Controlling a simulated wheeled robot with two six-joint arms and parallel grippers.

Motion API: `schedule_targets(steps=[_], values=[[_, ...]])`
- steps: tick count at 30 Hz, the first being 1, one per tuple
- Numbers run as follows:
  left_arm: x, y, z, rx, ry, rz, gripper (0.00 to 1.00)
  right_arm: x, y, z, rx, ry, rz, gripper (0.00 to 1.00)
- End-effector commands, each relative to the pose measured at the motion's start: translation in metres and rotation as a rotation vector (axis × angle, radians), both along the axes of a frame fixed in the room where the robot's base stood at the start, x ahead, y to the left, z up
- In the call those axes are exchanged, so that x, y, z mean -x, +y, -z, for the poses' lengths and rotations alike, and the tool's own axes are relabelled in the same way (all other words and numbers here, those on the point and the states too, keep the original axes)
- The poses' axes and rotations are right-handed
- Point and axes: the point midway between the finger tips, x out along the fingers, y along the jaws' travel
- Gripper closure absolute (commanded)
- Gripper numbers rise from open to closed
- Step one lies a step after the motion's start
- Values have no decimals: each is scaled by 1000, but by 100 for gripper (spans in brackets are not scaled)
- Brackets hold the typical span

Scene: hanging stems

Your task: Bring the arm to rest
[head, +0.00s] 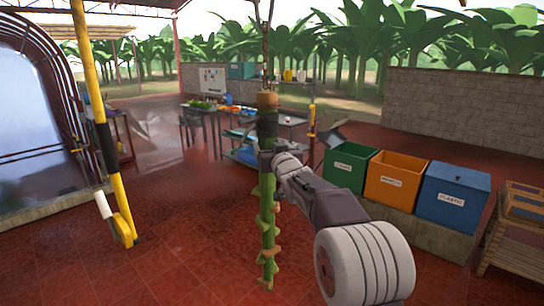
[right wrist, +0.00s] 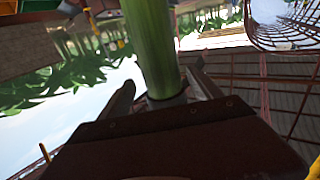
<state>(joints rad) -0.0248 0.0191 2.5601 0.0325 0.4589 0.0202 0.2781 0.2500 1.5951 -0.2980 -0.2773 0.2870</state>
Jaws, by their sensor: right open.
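A long green stem (head: 268,205) hangs upright in the middle of the head view, with a brown top and stubby outgrowths down its lower part. My right arm comes in from the lower right, and its gripper (head: 266,158) is at the stem's upper part. In the right wrist view the green stem (right wrist: 150,45) stands between the two fingers of the gripper (right wrist: 160,95). The fingers are open around it; whether either touches it I cannot tell. My left gripper is not in view.
A yellow and black pole (head: 103,130) hangs at the left. Green (head: 345,167), orange (head: 394,180) and blue (head: 450,196) bins stand at the right, beside a wooden rack (head: 510,235). Work tables (head: 255,125) are behind. The red tiled floor (head: 190,230) is clear left of the stem.

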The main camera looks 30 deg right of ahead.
Motion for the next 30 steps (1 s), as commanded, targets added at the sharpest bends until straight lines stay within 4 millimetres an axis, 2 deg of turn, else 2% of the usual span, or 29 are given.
schedule_targets(steps=[3,6,19,21,23,25,28,30], values=[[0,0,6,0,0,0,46,14,2,1,1,0,0,27],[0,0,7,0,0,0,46,19,3,1,1,1,0,27],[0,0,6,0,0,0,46,20,4,0,1,2,0,27],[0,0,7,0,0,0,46,20,6,7,-5,19,-1,27],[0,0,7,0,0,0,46,23,11,28,-21,72,-3,27],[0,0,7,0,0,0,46,31,24,71,-48,189,-7,27],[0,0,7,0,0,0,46,62,50,153,-93,424,-21,27],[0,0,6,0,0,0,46,94,70,208,-118,593,-36,27]])
